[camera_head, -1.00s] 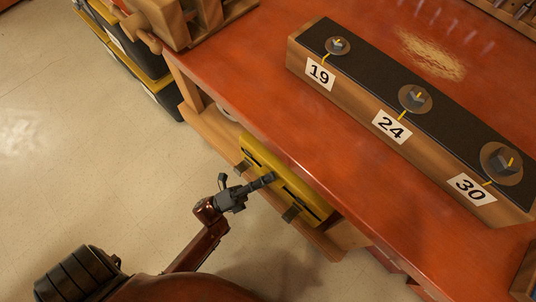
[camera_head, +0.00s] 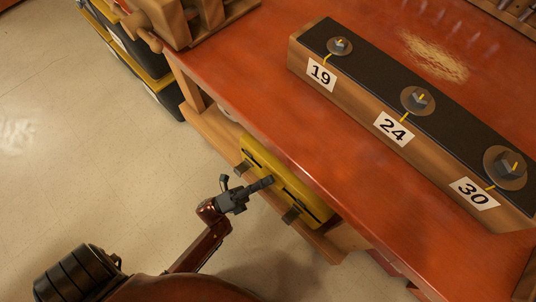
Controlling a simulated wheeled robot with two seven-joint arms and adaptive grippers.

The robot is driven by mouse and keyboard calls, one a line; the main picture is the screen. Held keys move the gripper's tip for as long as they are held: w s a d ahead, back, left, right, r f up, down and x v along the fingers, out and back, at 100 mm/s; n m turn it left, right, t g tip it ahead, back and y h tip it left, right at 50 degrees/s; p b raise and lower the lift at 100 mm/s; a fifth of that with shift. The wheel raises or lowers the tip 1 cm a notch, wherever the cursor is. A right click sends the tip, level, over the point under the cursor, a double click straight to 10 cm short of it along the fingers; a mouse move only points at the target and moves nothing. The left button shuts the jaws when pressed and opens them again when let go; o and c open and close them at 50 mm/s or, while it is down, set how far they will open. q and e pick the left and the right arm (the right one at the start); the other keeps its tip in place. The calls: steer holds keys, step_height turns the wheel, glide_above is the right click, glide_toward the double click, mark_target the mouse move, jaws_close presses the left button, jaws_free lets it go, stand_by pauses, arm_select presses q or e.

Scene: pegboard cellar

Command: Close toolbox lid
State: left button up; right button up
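A yellow toolbox (camera_head: 318,205) with dark fittings sits on the wooden workbench's lower shelf, partly hidden under the overhanging red top. I cannot tell from this angle how far its lid is open. My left gripper (camera_head: 268,182) reaches in from the lower left, with its dark fingertips in front of the toolbox's near side in the picture. I cannot tell whether they touch it. The fingers overlap in this view, so their opening is unclear, and I see nothing held. My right gripper is not in view.
The red bench top (camera_head: 270,80) overhangs the toolbox. On it stands a long wooden block (camera_head: 350,95) with bolts and the labels 19, 24 and 30. Black-and-yellow cases (camera_head: 150,75) stand at the upper left. The pale floor (camera_head: 90,150) at left is clear.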

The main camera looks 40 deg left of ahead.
arm_select(q)
steer(key=shift+s+a+f+y, duration=0.1)
steer(key=shift+f+y, duration=0.2)
steer(key=shift+f, duration=0.25)
steer(key=v, duration=0.7)
steer(key=shift+s+a, duration=0.15)
steer(key=shift+s, duration=0.1)
steer(key=shift+r, duration=0.15)
